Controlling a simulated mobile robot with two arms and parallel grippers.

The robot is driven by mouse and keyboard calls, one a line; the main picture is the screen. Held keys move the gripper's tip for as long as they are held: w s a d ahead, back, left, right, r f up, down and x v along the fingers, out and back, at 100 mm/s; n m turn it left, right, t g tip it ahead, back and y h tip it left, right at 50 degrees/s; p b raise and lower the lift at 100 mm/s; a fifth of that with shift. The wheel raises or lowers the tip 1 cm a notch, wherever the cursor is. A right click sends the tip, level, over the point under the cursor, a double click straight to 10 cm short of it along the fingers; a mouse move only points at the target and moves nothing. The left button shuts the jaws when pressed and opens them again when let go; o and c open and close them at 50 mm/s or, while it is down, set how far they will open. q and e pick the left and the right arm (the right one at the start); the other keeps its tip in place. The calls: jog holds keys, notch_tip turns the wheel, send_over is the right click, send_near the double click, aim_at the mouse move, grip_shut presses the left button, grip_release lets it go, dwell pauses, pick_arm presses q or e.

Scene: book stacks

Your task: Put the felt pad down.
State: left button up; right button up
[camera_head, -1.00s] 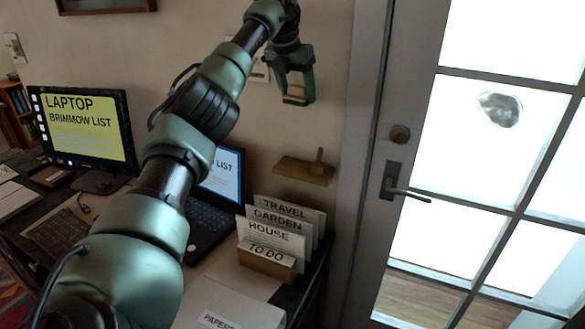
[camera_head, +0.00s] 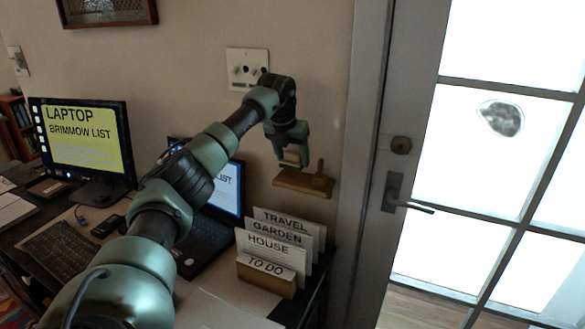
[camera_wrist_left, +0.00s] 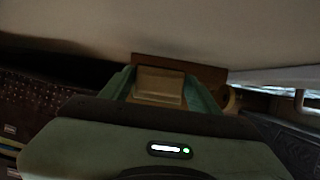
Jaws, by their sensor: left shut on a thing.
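My left gripper (camera_head: 290,163) is shut on the felt pad (camera_head: 291,157), a small beige block between its fingers. The pad also shows between the fingers in the left wrist view (camera_wrist_left: 159,83). The gripper points down in front of the wall, over the left part of a small wooden wall shelf (camera_head: 308,185). The pad's lower edge is very close to the shelf top; I cannot tell whether they touch. Part of the shelf shows behind the pad in the left wrist view (camera_wrist_left: 207,71). My right gripper is not in view.
A small upright peg (camera_head: 320,168) stands at the shelf's right part. Below are a card holder (camera_head: 266,278) with labelled cards and an open laptop (camera_head: 205,245). A monitor (camera_head: 82,140) is at left. A glass door with a handle (camera_head: 392,192) is at right.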

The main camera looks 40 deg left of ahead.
aim_at(291, 162)
pick_arm(q)
jog(key=shift+f, duration=1.8)
jog(key=o, duration=1.2)
jog(key=shift+f, duration=0.15)
jog(key=b+v, duration=0.1)
jog(key=v, duration=1.1)
jog(key=shift+r, duration=0.25)
jog(key=shift+d+f, duration=0.1)
